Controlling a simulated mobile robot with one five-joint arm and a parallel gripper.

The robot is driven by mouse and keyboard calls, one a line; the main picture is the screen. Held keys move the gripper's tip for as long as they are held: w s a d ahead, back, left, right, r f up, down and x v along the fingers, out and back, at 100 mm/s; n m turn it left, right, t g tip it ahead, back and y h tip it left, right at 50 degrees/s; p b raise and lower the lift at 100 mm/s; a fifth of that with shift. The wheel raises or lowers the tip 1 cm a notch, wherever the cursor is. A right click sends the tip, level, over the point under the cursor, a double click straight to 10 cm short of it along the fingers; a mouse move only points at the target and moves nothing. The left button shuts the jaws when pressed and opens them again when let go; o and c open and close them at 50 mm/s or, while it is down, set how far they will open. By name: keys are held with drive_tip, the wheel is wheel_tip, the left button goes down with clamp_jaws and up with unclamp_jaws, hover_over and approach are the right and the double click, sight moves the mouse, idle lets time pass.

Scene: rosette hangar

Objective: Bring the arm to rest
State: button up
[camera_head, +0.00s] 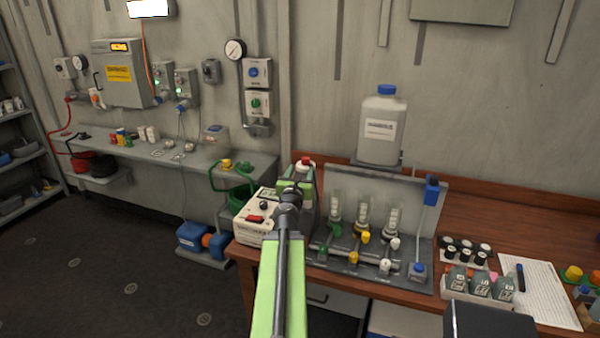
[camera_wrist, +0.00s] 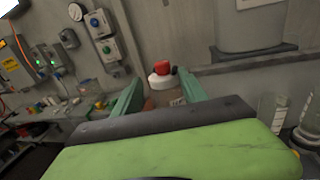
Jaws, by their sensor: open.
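My arm reaches up from the bottom middle of the head view, a long green link ending over the left end of the wooden bench (camera_head: 510,220). My gripper (camera_head: 297,184) is small and partly hidden by my own wrist there. In the wrist view my gripper (camera_wrist: 160,80) shows two teal fingers spread apart, with nothing held between them. A container with a red cap (camera_head: 305,161) stands just beyond the gripper. Its red cap and white collar (camera_wrist: 161,75) show between the fingertips in the wrist view. I cannot tell how far apart they are.
A white instrument box (camera_head: 253,222) sits close left of the gripper. A dosing rack with glass tubes (camera_head: 385,262) and a large bottle (camera_head: 382,130) stand to the right. Small bottles (camera_head: 480,284) and a paper sheet (camera_head: 540,292) lie farther right. The dark floor (camera_head: 110,270) at left is clear.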

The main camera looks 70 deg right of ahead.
drive_tip(key=shift+s+d, duration=0.2)
drive_tip(key=shift+s, duration=0.05)
